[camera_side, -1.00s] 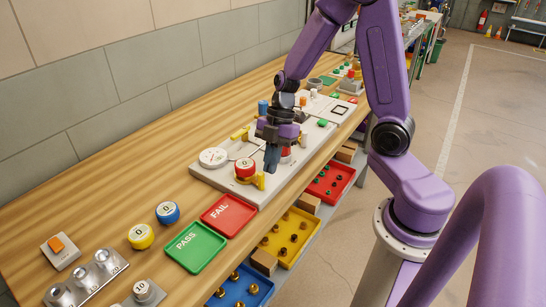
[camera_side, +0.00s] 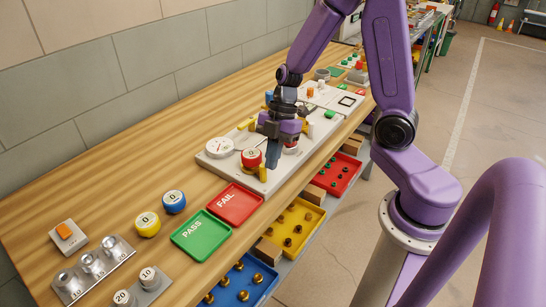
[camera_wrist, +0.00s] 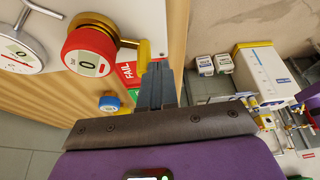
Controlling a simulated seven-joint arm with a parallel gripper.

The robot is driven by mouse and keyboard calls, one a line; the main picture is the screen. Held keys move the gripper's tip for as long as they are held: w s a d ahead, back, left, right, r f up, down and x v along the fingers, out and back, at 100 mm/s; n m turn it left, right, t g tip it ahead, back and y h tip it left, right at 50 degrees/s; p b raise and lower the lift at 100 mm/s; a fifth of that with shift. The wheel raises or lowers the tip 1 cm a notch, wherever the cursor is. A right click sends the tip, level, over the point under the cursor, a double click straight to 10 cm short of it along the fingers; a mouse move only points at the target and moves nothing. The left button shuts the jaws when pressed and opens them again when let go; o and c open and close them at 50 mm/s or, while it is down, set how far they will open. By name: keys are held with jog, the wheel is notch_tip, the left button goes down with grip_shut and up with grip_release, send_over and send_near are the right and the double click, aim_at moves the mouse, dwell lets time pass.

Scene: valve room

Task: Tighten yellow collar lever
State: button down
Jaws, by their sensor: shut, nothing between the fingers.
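A red-rimmed gauge (camera_side: 252,158) stands on the pale panel, with a yellow collar and lever (camera_side: 262,173) at its base. In the wrist view the red gauge (camera_wrist: 91,52) reads 0, and the gold collar lever (camera_wrist: 143,52) sticks out to its right, its end turned toward my fingers. My gripper (camera_side: 272,170) is shut and empty, pointing down beside the lever. In the wrist view the fingertips of my gripper (camera_wrist: 158,66) are close to the lever end; I cannot tell whether they touch it.
A white dial (camera_side: 219,147) stands left of the red gauge on the panel (camera_side: 222,168). Red FAIL (camera_side: 235,204) and green PASS (camera_side: 201,235) trays lie in front. Blue (camera_side: 174,201) and yellow (camera_side: 147,224) gauges stand on the bench. Bare wood lies along the wall.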

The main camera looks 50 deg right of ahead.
jog(key=shift+r, duration=0.1)
jog(key=s+v, duration=0.2)
jog(key=v, duration=0.7)
jog(key=shift+s+r, duration=0.15)
jog(key=shift+r, duration=0.3)
jog(key=shift+s+a, duration=0.1)
jog(key=shift+a, duration=0.1)
